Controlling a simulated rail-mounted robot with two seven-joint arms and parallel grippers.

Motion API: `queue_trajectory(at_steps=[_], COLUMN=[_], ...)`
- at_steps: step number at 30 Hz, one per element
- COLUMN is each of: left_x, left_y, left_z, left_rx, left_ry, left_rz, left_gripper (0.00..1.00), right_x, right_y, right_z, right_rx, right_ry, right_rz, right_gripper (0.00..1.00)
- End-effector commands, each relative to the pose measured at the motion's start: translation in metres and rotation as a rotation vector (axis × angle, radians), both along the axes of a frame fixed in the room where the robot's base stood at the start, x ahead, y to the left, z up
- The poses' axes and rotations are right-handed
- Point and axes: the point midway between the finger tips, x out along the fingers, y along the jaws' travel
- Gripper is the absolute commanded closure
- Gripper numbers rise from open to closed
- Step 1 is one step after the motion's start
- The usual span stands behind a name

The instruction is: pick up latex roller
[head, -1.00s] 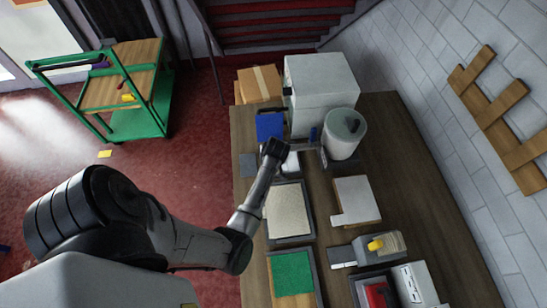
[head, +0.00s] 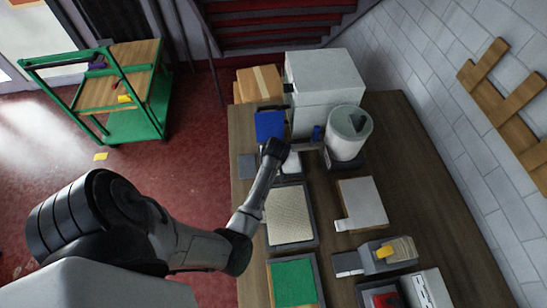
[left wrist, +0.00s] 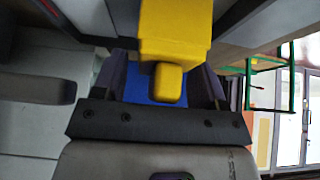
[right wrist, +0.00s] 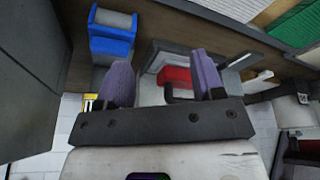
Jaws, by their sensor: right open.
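No item is plainly marked as the latex roller. In the right wrist view, a red piece (right wrist: 175,77) with a dark bar beside it lies in a grey tray; it may be the roller, but I cannot be sure. My right gripper (right wrist: 160,82) is open in that view, its purple fingers spread on either side of the red piece with nothing between them. My left gripper (left wrist: 165,85) shows dark fingers around a yellow part (left wrist: 176,35), with a blue surface (left wrist: 138,88) behind. I cannot tell whether they grip it. My right gripper is outside the head view.
The wooden bench (head: 408,160) carries a white box (head: 322,85), a grey canister (head: 347,142), a beige panel (head: 290,214) and a green mat (head: 293,282). A red piece (head: 385,299) sits near the front. A green cart (head: 135,125) stands at left.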

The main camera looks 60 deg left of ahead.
Motion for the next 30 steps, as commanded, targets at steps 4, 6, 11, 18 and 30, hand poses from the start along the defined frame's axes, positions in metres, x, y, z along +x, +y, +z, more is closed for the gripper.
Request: queue_trajectory(at_steps=[4, 6, 11, 18, 30], left_x=[0.000, 0.000, 0.000, 0.000, 0.001], left_y=[0.000, 0.000, 0.000, 0.000, 0.000], left_z=[0.000, 0.000, 0.000, 0.000, 0.011], left_rx=[0.000, 0.000, 0.000, 0.001, 0.002], left_ry=[0.000, 0.000, 0.000, 0.000, -0.002], left_rz=[0.000, 0.000, 0.000, 0.000, -0.001], left_gripper=[0.49, 0.55, 0.71, 0.91, 0.91], right_x=[0.000, 0.000, 0.000, 0.000, 0.000], right_y=[0.001, 0.001, 0.002, 0.002, 0.000], right_z=[0.000, 0.000, 0.000, 0.001, 0.001], right_rx=[0.003, 0.005, 0.007, 0.007, -0.001], right_ry=[-0.001, 0.000, -0.001, -0.001, -0.001], right_rz=[-0.002, -0.004, -0.005, -0.005, 0.000], right_gripper=[0.38, 0.38, 0.38, 0.38, 0.38])
